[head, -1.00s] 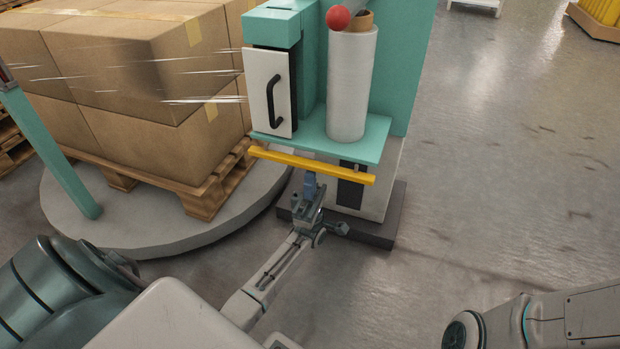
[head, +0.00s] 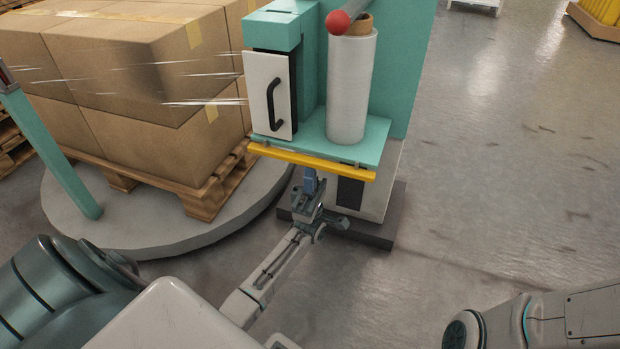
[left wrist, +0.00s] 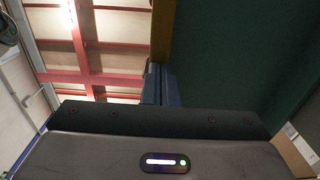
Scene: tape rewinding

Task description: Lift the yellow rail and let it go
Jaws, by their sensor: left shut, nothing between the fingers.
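The yellow rail (head: 310,161) runs along the front edge of the teal carriage (head: 372,140) of the wrapping machine, just below its shelf. My left gripper (head: 309,174) is under the middle of the rail, fingers shut together and pointing up. The fingertips appear to touch the rail's underside; nothing is held between them. In the left wrist view the shut blue-grey fingers (left wrist: 160,85) reach up to the rail (left wrist: 162,30), beside the dark green underside of the carriage (left wrist: 235,55). My right gripper is out of view.
A white film roll (head: 351,85) stands on the carriage, with a red ball knob (head: 337,21) above. A white door with a black handle (head: 274,105) is to its left. Boxes on a pallet (head: 205,190) sit on the round turntable (head: 130,235).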

